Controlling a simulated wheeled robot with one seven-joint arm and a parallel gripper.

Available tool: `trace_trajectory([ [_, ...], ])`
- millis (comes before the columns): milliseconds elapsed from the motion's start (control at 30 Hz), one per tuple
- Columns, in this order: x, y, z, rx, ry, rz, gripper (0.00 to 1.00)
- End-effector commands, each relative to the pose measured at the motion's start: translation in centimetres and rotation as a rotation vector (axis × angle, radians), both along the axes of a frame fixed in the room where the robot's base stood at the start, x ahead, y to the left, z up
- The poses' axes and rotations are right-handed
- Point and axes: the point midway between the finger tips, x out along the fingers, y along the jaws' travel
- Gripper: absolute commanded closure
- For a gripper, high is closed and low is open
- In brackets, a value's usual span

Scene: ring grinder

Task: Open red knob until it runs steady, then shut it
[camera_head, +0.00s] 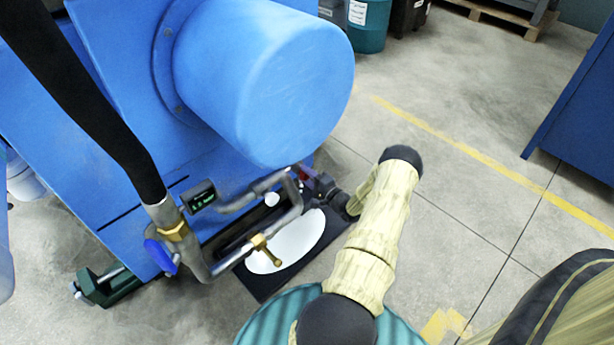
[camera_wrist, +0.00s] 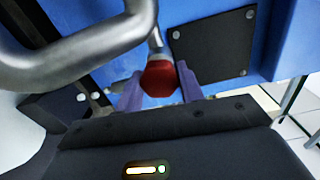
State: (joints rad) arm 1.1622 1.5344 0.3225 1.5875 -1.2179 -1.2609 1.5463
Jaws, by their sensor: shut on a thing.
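The red knob (camera_wrist: 160,78) sits on a grey metal stem and is in the middle of the wrist view. My gripper (camera_wrist: 158,92) has its two purple-grey fingers on either side of the knob, shut on it. In the head view my gripper (camera_head: 311,182) is at the end of my arm, beside the bent pipes at the blue machine (camera_head: 250,80). The knob is mostly hidden there, with only a small red patch showing. A small display with green digits (camera_head: 199,196) sits on the machine; its reading is too small to tell.
A blue-handled valve (camera_head: 161,256) and a brass fitting (camera_head: 265,250) are on the pipes. A white puddle or pale surface (camera_head: 288,243) lies in a dark tray (camera_head: 262,290) below. A black hose (camera_head: 90,100) comes down at left. Open floor (camera_head: 450,200) lies to the right.

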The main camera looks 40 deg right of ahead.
Motion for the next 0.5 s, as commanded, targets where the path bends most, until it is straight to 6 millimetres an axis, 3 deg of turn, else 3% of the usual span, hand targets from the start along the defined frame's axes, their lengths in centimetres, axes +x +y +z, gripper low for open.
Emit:
trace_trajectory([
  [300,-0.16,-0.04,-0.18,0.002,0.004,-0.002,0.85],
  [333,-0.16,-0.04,-0.18,0.001,0.004,-0.002,0.59],
  [433,-0.13,-0.03,-0.16,0.001,0.003,-0.001,0.41],
  [500,-0.10,-0.02,-0.12,0.001,0.003,-0.001,0.41],
])
